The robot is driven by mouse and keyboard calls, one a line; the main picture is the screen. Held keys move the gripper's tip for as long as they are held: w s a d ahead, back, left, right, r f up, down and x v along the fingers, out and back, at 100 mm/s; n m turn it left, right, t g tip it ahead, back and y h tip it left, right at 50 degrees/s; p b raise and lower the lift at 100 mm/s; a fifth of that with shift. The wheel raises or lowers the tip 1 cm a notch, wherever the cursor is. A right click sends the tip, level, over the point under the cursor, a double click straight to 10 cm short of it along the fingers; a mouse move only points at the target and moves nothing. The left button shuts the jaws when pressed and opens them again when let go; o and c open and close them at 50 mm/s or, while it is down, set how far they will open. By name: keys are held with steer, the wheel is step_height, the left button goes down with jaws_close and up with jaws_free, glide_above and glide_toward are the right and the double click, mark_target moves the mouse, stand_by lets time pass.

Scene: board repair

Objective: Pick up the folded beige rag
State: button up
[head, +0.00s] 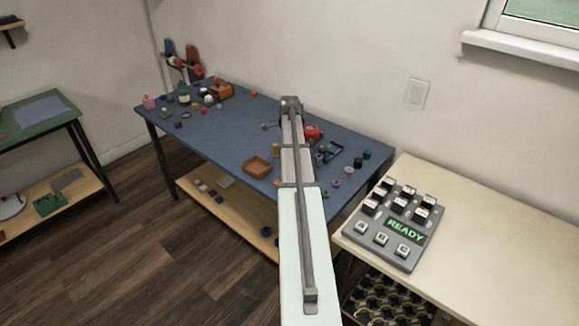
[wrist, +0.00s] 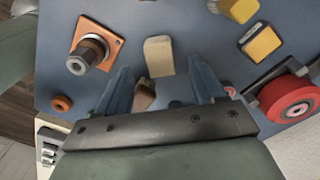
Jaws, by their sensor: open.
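A small beige block-like piece (wrist: 159,50), which looks like the folded beige rag, lies on the blue table top in the wrist view. My gripper (wrist: 160,66) is open, with its two blue-grey fingers spread. The beige piece shows between and just beyond the fingertips, and nothing is held. Height above the table is hard to tell. In the head view my gripper (head: 269,126) is small over the blue table, and I cannot make out the rag there; my arm covers part of the table.
An orange plate with a dark cylinder (wrist: 90,52) is left of the fingers. A red wheel (wrist: 292,98) and a yellow block (wrist: 262,44) are to the right. A brown piece (wrist: 145,94) shows between the fingers. A keypad reading READY (head: 396,222) stands on the pale table.

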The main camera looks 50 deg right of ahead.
steer(key=shift+f, duration=2.3)
steer(key=shift+c, duration=0.3)
steer(key=c, duration=1.1)
steer(key=shift+o, duration=0.2)
steer(key=shift+r, duration=5)
